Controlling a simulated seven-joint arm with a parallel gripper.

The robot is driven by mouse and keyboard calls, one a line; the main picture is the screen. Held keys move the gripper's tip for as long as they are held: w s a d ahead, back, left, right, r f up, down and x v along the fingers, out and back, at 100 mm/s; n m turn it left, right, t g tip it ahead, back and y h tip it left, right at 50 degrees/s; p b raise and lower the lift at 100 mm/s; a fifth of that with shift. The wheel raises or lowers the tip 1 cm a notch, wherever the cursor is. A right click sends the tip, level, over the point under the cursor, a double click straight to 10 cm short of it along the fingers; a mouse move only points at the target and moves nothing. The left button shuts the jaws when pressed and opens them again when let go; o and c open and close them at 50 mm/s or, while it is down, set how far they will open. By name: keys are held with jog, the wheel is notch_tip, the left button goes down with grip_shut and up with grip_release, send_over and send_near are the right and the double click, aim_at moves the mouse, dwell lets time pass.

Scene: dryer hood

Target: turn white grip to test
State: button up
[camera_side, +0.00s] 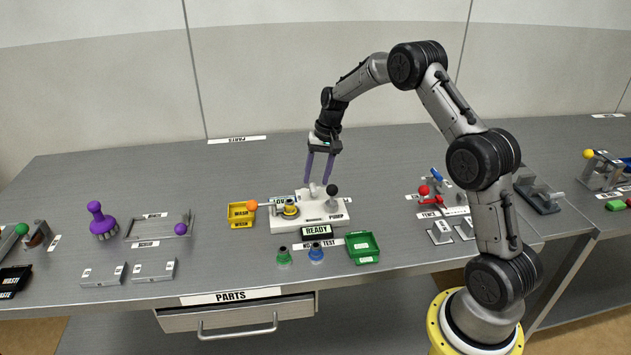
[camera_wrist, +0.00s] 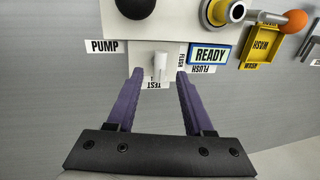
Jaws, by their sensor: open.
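The white grip (camera_wrist: 160,66) is a small pale handle on the white unit's end block. In the wrist view it sits between my fingertips, with a gap on both sides. In the side view the grip (camera_side: 314,189) is small and partly confused with my fingertips. My gripper (camera_side: 317,183) is open, with two purple fingers pointing down at the back of the white unit (camera_side: 335,214). I cannot tell whether the fingers touch the grip.
The unit carries a black knob (camera_side: 332,190), an orange ball lever (camera_side: 252,205) and a READY sign (camera_side: 317,230). A yellow WASH bin (camera_side: 241,215) stands to the left, a green bin (camera_side: 363,248) in front. Bare bench lies behind the unit.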

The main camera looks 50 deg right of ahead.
aim_at(323, 195)
notch_tip(323, 195, up, 11)
jog(key=s+d, duration=0.1)
jog(key=shift+s+d+r, duration=0.15)
jog(key=shift+s+d, duration=0.1)
jog(key=shift+d, duration=0.05)
jog(key=a+r+n+t, duration=0.1)
jog(key=a+r+n, duration=0.1)
jog(key=a+r, duration=0.6)
jog(key=s+a+r+n+t+h, duration=0.1)
jog(key=s+a+r+n+t, duration=0.1)
jog(key=s+a+r, duration=0.8)
jog(key=s+a+f+n+t, duration=0.1)
jog(key=s+a+f+n, duration=0.15)
jog(key=s, duration=0.95)
jog(key=s+f+n, duration=0.2)
jog(key=s+f, duration=0.6)
jog(key=s, duration=0.1)
jog(key=shift+a+f+n+h, duration=0.15)
jog(key=shift+a+n+h, duration=0.1)
jog(key=shift+n+h, duration=0.1)
